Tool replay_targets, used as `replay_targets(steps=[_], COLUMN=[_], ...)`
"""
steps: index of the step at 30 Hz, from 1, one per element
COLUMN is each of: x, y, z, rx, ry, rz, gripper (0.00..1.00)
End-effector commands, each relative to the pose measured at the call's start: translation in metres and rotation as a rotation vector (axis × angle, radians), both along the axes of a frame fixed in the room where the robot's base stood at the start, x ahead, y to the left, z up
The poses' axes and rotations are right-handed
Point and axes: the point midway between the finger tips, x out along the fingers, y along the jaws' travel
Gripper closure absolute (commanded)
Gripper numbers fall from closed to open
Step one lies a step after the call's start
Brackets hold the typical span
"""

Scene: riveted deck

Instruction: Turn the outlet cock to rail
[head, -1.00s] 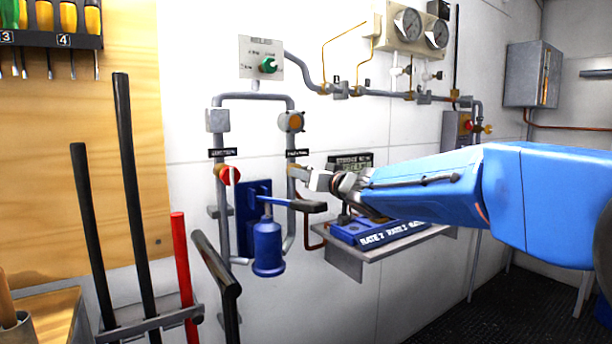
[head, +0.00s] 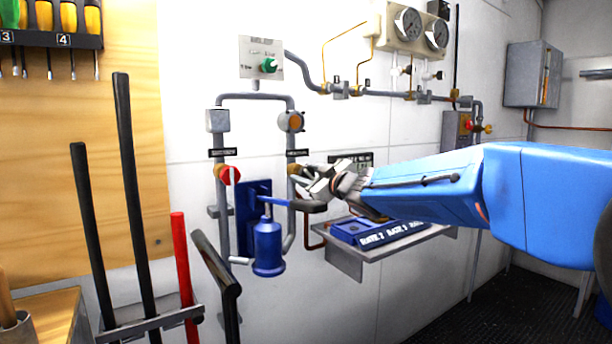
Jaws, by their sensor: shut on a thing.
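My gripper (head: 311,181) is at the right-hand vertical pipe, tilted, with its jaws against a cock (head: 295,169) below a small black label. It is shut on the cock's handle, which the jaws mostly hide. The label is too blurred to read, so I cannot confirm the cock's name or exact setting. A blue hand pump (head: 268,243) with a dark-ended lever (head: 308,206) sits between the pipes, the lever's end just under my gripper.
A green knob (head: 268,65) is on a plate above. A shelf (head: 352,260) with a blue labelled block (head: 378,235) lies below my arm. Gauges (head: 408,24) are higher up. Black and red bars (head: 184,275) stand at left.

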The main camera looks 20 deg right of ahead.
Motion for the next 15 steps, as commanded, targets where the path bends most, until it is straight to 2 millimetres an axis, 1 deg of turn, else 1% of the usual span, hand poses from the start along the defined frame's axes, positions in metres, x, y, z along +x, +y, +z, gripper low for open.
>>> replay_targets(steps=[15], x=[-0.0003], y=[0.0002], z=[-0.0009], rx=[-0.461], ry=[-0.148], rz=[0.000], gripper=[0.86])
